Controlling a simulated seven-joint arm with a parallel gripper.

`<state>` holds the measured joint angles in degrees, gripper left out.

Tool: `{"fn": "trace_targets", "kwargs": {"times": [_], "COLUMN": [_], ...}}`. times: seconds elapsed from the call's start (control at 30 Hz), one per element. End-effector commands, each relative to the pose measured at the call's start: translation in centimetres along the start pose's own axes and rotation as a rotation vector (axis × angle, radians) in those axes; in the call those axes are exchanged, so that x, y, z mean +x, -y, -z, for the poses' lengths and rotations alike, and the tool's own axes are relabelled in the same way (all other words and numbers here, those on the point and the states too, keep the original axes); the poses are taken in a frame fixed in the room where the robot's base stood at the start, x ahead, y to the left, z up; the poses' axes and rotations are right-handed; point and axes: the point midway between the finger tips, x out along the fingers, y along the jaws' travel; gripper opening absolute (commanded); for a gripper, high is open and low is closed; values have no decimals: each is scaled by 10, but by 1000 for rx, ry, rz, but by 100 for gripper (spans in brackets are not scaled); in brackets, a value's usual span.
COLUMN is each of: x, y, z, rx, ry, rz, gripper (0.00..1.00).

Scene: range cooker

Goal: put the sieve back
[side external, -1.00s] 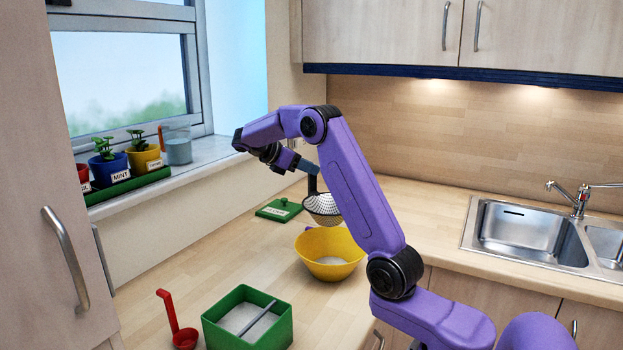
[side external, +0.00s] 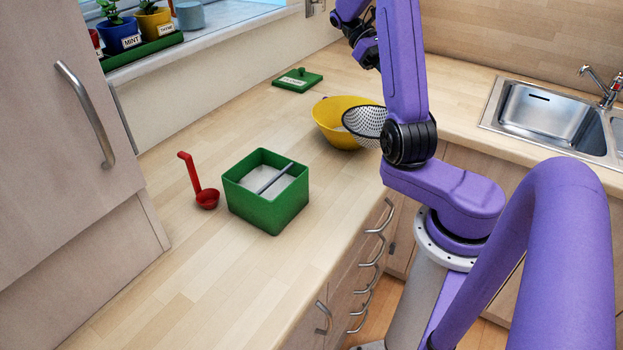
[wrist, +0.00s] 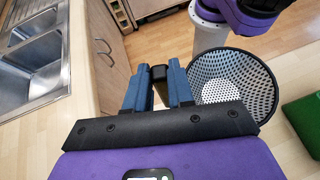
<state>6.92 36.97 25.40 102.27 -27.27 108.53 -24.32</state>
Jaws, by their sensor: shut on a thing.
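The sieve is a black-rimmed mesh bowl. In the side external view its mesh (side external: 362,122) hangs tilted in front of the right part of the yellow bowl (side external: 328,134). In the wrist view the sieve (wrist: 222,92) is to the right of my fingers, its mesh open toward the camera. My gripper (wrist: 158,88) is shut on the sieve's dark handle, between two blue fingers. In the side external view my arm hides the fingers and handle.
A green box (side external: 262,213) with white contents and a grey bar across it stands on the counter (side external: 160,300). A red ladle (side external: 205,197) is to its left. A green lid (side external: 297,79) lies farther back. A sink (side external: 545,108) is at right. The front-left counter is clear.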

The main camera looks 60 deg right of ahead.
Motion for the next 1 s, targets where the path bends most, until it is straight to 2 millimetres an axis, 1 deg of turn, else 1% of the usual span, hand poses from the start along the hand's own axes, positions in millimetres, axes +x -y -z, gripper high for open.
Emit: {"fn": "trace_targets", "kwargs": {"times": [0.03,0.1,0.17,0.2,0.3,0.4,0.5,0.7,0.9,1.0], "x": [11,22,30,34,40,41,40,31,20,16], "y": [16,38,56,68,98,124,146,178,199,204], "z": [0,2,3,4,5,6,7,8,9,9], "rx": [43,111,171,210,308,403,485,629,745,785], "ry": [4,4,2,2,0,-1,-2,-2,-2,-1], "rz": [89,214,321,394,576,748,900,1166,1383,1455], "gripper": [0,0,0,0,0,0,0,0,0,0]}}
